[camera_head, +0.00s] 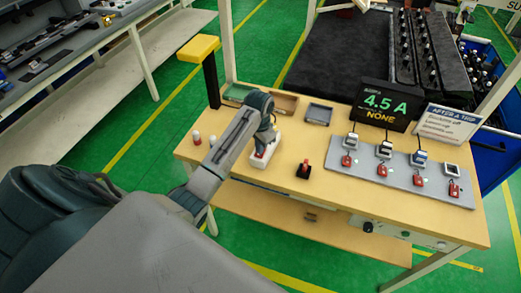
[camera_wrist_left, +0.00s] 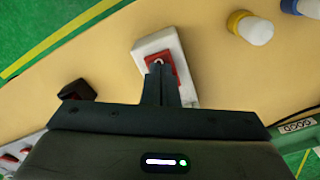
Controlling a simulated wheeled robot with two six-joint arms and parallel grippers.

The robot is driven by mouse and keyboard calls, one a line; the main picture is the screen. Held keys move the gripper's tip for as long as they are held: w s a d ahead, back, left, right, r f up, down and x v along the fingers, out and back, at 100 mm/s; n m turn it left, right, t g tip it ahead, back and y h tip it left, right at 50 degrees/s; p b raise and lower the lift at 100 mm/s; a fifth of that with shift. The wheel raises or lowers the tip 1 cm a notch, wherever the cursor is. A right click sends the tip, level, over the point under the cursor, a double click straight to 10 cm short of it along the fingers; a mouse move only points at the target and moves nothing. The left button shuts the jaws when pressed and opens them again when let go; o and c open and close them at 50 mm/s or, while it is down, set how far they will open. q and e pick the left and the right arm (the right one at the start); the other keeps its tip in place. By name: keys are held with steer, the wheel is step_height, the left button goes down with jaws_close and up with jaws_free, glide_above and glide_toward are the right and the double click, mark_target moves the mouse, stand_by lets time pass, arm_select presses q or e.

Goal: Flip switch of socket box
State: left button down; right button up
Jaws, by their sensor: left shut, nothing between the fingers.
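The socket box (camera_head: 257,174) is a white block with a red switch, standing on the wooden table. My left gripper (camera_head: 263,153) is over it, and its shut fingers partly hide the switch. In the left wrist view the white box (camera_wrist_left: 179,45) lies ahead of my left gripper (camera_wrist_left: 160,70). The fingertips overlap the red switch (camera_wrist_left: 152,58) on its top; I cannot tell whether they touch it. The fingers are together with nothing between them. My right gripper is not in view.
A black and red piece (camera_head: 304,169) stands right of the box. A grey board (camera_head: 400,170) with several red switches and plugs is further right, before a display (camera_head: 385,104) reading 4.5 A, NONE. Small trays (camera_head: 318,114) lie behind. Two small capped bottles (camera_head: 197,138) stand left.

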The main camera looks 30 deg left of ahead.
arm_select(q)
steer(key=shift+w+r+p, duration=0.1)
steer(key=shift+r+p, duration=0.25)
steer(key=shift+r, duration=2.85)
